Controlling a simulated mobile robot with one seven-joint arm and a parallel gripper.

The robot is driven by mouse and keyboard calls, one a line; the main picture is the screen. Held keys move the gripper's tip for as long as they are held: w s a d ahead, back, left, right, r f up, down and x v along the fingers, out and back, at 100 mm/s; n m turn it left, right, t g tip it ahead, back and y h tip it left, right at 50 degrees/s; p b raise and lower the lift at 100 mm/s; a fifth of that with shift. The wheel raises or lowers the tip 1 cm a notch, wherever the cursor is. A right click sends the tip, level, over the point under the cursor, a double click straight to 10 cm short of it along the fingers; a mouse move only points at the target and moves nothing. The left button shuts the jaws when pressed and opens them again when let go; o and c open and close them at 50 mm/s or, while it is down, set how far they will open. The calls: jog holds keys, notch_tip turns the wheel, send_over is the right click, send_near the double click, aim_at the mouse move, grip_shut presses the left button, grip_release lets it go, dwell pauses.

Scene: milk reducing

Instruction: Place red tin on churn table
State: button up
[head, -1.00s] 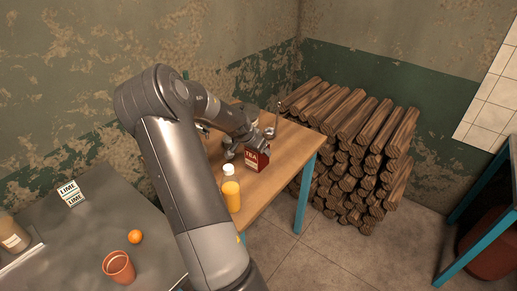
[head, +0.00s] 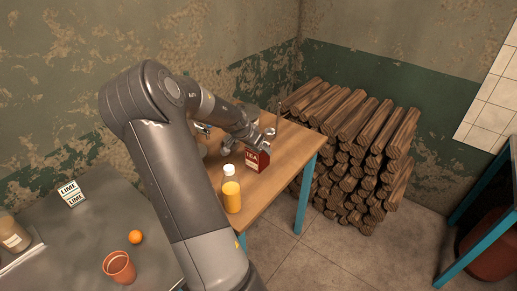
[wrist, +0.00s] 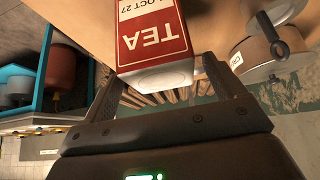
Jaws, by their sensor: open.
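The red tin (head: 257,159), a box with a white TEA label, stands on the wooden table (head: 291,162) with blue legs. My gripper (head: 262,142) is right at the tin's top in the head view, partly covering it. In the wrist view the tin (wrist: 155,35) shows upside down, just ahead of and between the two fingers of my gripper (wrist: 162,68). The fingers are spread, with a gap on each side of the tin. I cannot tell which surface is the churn table by name.
A juice bottle (head: 231,193) stands near the tin on the table's front side. A labelled pot (wrist: 255,58) is close on the right in the wrist view. Stacked logs (head: 362,140) lie beyond the table. An orange (head: 135,237) and clay cup (head: 119,266) are on the grey counter.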

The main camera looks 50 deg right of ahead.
jog(key=v, duration=0.8)
jog(key=shift+a+r, duration=0.15)
jog(key=a+r+n+t+y, duration=0.2)
jog(key=a+r+n+y, duration=0.15)
jog(key=a, duration=0.85)
jog(key=a+r+n+t+y, duration=0.2)
jog(key=a+r+n, duration=0.25)
jog(key=a, duration=0.85)
jog(key=s+a+r+n, duration=0.2)
jog(key=s+a+n, duration=0.3)
jog(key=s+a, duration=0.2)
jog(key=s+a+r+n+t+y, duration=0.1)
jog(key=s+a+r+n, duration=0.2)
jog(key=a, duration=0.8)
jog(key=s+n, duration=0.2)
jog(key=s, duration=0.2)
jog(key=shift+a+r+t, duration=0.15)
jog(key=shift+r+t, duration=0.15)
